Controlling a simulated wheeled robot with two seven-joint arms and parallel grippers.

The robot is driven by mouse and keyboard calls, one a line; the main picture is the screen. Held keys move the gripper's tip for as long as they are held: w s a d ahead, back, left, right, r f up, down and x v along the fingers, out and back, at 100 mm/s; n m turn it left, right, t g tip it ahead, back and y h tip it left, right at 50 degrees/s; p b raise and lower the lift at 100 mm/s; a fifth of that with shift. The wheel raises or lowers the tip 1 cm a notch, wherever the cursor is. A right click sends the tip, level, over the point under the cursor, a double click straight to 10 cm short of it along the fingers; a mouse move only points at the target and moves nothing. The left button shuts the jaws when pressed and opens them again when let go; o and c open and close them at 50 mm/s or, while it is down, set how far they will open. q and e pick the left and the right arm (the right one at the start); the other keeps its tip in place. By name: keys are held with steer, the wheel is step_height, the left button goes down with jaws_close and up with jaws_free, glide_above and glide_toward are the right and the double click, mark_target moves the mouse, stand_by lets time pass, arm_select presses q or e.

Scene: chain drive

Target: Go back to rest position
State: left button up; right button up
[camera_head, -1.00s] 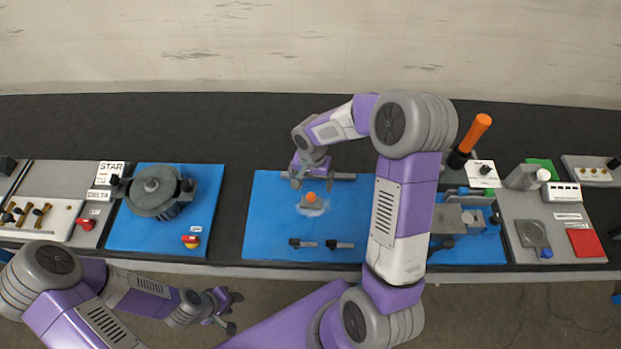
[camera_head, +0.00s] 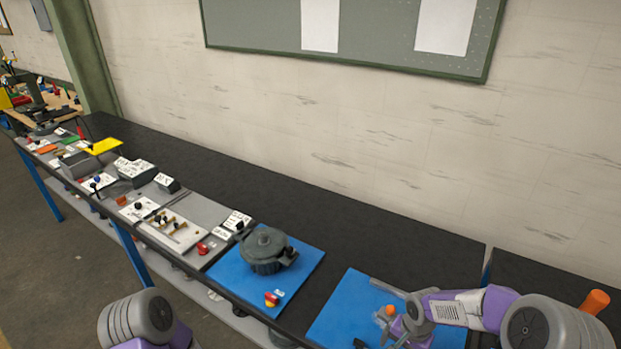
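My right arm reaches in from the lower right, and its gripper (camera_head: 408,328) is over the right blue mat (camera_head: 335,315), close to a small orange-topped part (camera_head: 390,310). Whether its fingers are open or shut on anything is too small to tell. My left arm shows only as a grey and purple joint at the bottom left; its gripper is out of the picture.
A dark round motor-like unit (camera_head: 266,250) and a red-yellow switch (camera_head: 272,299) sit on another blue mat (camera_head: 232,272). Panels with levers, a red knob (camera_head: 202,248) and labels line the long black bench (camera_head: 330,225). The bench's back strip is clear.

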steer(key=a+f, duration=0.2)
steer(key=a+f+n+y, duration=0.1)
steer(key=a+f, duration=0.1)
steer(key=s+a+f+y, duration=0.1)
steer(key=a+f, duration=0.1)
steer(key=shift+f+n, duration=0.15)
steer(key=shift+n, duration=0.25)
steer(key=s+a+f+n+y, duration=0.1)
steer(key=s+a+f+n, duration=0.1)
steer(key=s+a+f, duration=0.4)
steer(key=s+a+f+n, duration=0.2)
steer(key=s+f, duration=0.2)
steer(key=s, duration=0.3)
arm_select(q)
step_height(320, 180, down, 11)
steer(key=w+b, duration=0.1)
steer(key=b, duration=1)
steer(key=shift+w, duration=0.2)
arm_select(e)
step_height(320, 180, down, 10)
steer(key=shift+w+r+t+y, duration=0.15)
steer(key=shift+w+t+y, duration=0.05)
steer(key=shift+t+y, duration=0.1)
